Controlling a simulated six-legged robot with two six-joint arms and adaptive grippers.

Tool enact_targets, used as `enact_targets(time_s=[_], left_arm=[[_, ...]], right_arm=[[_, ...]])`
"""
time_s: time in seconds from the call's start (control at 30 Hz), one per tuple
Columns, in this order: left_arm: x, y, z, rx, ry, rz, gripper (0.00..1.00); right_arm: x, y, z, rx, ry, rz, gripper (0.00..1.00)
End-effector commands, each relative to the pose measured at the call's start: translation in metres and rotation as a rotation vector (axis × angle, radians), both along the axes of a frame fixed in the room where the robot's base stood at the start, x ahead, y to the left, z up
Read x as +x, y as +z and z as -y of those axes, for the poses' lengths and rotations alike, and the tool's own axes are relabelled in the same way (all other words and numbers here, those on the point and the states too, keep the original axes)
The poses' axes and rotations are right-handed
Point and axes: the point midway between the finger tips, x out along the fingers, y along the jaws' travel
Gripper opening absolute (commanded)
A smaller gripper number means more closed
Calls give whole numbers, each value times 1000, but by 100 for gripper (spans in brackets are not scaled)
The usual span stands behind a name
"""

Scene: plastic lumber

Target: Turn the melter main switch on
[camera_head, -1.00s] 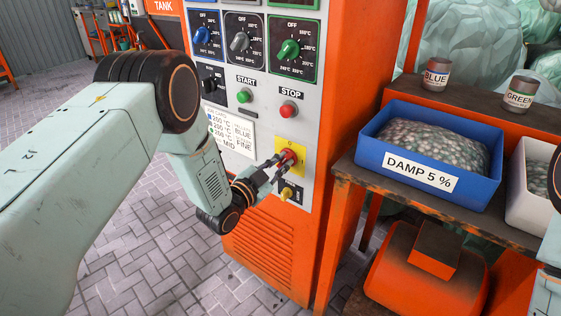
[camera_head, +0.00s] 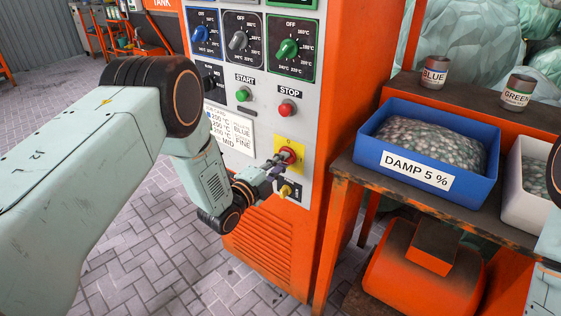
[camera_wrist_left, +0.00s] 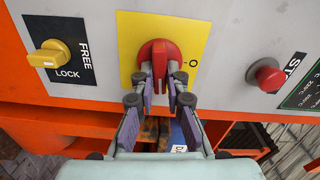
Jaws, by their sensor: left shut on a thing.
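The main switch is a red rotary handle (camera_head: 290,155) on a yellow plate (camera_wrist_left: 197,25) on the melter's grey panel. In the left wrist view the red handle (camera_wrist_left: 158,56) has its grip pointing down the picture, with an O mark to its right. My left gripper (camera_head: 277,163) reaches it from the left. In the wrist view its two fingers (camera_wrist_left: 160,77) are on either side of the handle's grip, shut on it. The fingertips partly hide the handle's lower end. Part of my right arm shows at the right edge; its gripper is out of view.
A yellow FREE/LOCK knob (camera_wrist_left: 50,54) sits beside the plate, below it in the head view. The red STOP button (camera_head: 287,109) and green START button (camera_head: 242,94) are above. A blue bin (camera_head: 470,185) stands on the bench at right.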

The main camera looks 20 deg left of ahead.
Motion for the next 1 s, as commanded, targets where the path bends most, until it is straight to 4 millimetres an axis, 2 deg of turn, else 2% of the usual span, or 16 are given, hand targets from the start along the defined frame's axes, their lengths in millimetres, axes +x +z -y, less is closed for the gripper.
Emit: enact_targets(time_s=[0.3, 0.87, 0.9, 1.0], left_arm=[[0, -1, 0, 116, 0, 42, 0], [0, -1, 0, 142, 0, 51, 0], [0, -1, 0, 142, 0, 51, 15], [0, -1, 0, 141, 0, 51, 23]], right_arm=[[0, 2, 0, 0, 0, 0, 0], [0, 2, 0, 0, 0, 0, 0], [0, 2, 0, 0, 0, 0, 0], [0, 2, 0, 0, 0, 0, 0]])
